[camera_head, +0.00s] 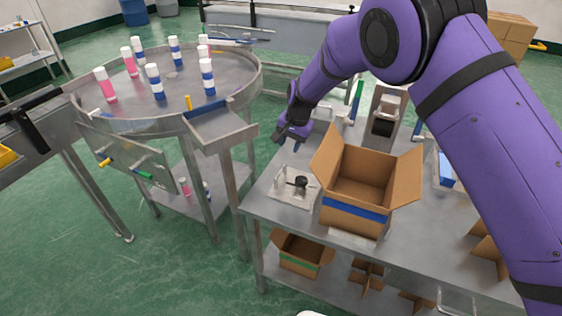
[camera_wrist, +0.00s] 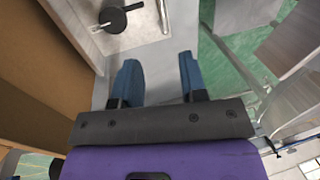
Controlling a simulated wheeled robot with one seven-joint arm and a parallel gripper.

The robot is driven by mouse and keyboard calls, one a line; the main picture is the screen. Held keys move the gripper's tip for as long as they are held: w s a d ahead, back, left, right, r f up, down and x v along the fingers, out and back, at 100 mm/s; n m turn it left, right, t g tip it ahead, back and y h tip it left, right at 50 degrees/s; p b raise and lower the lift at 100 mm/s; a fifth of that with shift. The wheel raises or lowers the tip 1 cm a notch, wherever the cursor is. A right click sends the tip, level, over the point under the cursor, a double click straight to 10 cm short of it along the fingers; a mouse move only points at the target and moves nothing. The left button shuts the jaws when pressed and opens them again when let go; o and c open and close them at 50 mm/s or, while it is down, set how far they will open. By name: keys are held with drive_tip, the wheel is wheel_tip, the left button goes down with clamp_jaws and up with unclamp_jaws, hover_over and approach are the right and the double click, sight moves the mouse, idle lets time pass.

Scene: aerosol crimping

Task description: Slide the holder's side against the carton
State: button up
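The open carton (camera_head: 352,213), brown with a blue stripe and spread flaps, stands upright on the metal table. The holder (camera_head: 283,197), a pale flat tray with a black round piece and a small upright handle, lies just left of it. In the wrist view the holder (camera_wrist: 148,31) is at the top, and the carton (camera_wrist: 32,75) fills the left side. Their facing sides are close; I cannot tell whether they touch. My gripper (camera_head: 290,138) is beyond the holder, near the table's left edge. In the wrist view its blue fingers (camera_wrist: 157,78) are apart with nothing between them.
A round table (camera_head: 130,117) with several pink and blue white-capped cans stands at the left. A metal dispenser-like stand (camera_head: 386,112) is behind the carton. A smaller carton (camera_head: 300,256) is on the lower shelf. The tabletop in front of the holder is clear.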

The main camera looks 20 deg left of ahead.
sight(282, 169)
drive_tip(key=a+f, duration=0.1)
drive_tip(key=f, duration=0.6)
drive_tip(key=a+f, duration=0.1)
drive_tip(key=f, duration=0.3)
drive_tip(key=shift+a, duration=0.3)
drive_tip(key=shift+c, duration=0.4)
clamp_jaws()
